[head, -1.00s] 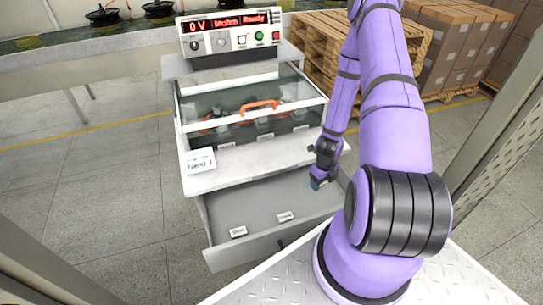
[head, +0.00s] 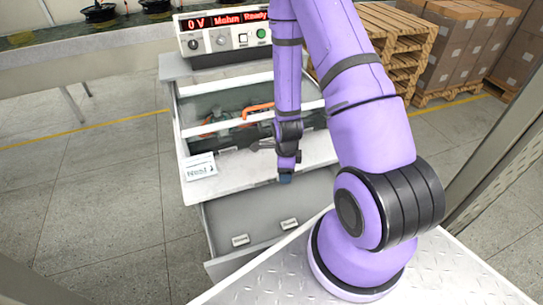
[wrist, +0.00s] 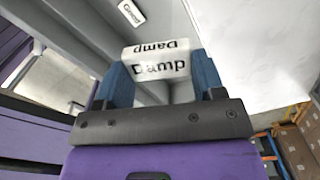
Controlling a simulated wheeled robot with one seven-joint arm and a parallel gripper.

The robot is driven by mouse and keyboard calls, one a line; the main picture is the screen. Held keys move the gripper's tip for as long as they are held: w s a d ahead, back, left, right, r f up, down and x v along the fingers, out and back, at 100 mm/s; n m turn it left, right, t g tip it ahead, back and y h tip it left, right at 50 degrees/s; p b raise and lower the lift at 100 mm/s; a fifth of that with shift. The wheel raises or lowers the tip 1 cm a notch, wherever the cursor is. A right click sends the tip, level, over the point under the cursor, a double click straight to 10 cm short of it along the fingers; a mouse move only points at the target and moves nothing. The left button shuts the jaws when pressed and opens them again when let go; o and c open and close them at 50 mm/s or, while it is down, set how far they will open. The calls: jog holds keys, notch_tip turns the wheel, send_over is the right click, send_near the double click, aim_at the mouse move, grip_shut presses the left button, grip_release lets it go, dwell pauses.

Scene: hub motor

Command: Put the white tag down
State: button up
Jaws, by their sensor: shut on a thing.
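My gripper (wrist: 161,76) is shut on a white tag (wrist: 162,66), with one blue finger on each side of it. The tag reads "Damp" on two faces, one of them upside down in the wrist view. In the head view my gripper (head: 285,178) points down by the front edge of the white worktop (head: 238,172), above the back of the open drawer. The held tag cannot be made out there.
The open grey drawer (head: 222,217) holds two small white labels (head: 240,240) (head: 289,224). A "Nest 1" card (head: 199,167) stands at the worktop's left. Behind it are a glass-lidded case with an orange handle (head: 258,108) and a meter (head: 222,40). Pallets and boxes (head: 440,45) stand back right.

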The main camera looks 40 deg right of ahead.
send_over(273, 160)
jog(key=shift+f, duration=2.35)
jog(key=shift+f, duration=0.1)
jog(key=o, duration=0.9)
